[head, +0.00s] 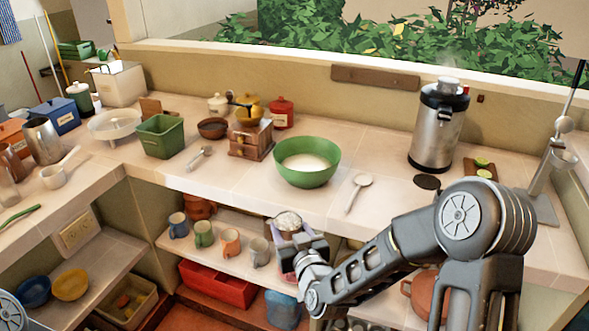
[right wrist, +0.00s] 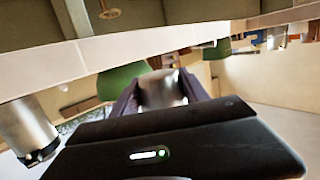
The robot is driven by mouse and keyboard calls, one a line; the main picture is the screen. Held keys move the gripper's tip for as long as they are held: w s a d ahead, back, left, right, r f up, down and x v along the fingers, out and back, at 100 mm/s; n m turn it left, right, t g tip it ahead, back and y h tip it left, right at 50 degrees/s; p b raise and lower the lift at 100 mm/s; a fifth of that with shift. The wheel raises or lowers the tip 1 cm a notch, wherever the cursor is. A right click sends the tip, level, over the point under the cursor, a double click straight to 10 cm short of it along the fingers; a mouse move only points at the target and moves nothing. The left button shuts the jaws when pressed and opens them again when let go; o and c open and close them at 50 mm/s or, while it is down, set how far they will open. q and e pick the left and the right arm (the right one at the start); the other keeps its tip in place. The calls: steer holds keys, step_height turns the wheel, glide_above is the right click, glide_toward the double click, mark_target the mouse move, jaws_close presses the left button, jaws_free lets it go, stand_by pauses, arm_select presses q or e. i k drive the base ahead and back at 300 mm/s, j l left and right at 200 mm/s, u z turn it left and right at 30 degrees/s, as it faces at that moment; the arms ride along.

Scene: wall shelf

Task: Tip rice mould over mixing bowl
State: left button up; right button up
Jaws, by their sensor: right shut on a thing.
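The mixing bowl (head: 329,172) is green, holds something white and stands upright on the counter; its green side also shows in the right wrist view (right wrist: 118,82). My right gripper (head: 296,245) is shut on the rice mould (head: 286,231), a small cup with white rice at its top. The mould looks about upright, in front of the counter edge and below the bowl in the head view, apart from it. In the right wrist view the mould (right wrist: 163,88) sits blurred between the fingers. My left gripper is out of view.
A spoon (head: 358,190) lies right of the bowl, near a steel urn (head: 437,130). A small wooden drawer box (head: 250,140) and a green bin (head: 161,136) stand to the left. Mugs (head: 231,243) fill the shelf below the counter edge (head: 260,213).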

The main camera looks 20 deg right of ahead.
mark_target(304, 162)
steer(key=l+u, duration=0.3)
steer(key=u, duration=0.2)
steer(key=l+u, duration=0.3)
steer(key=u, duration=0.15)
steer(key=k+l+u, duration=0.15)
steer(key=u, duration=0.35)
steer(key=k+l+u, duration=0.1)
steer(key=k+l, duration=0.15)
steer(key=l, duration=0.25)
steer(key=k+l, duration=0.25)
steer(key=l, duration=0.2)
steer(key=k+l+u, duration=0.15)
steer(key=k+l, duration=0.15)
steer(key=l, duration=0.2)
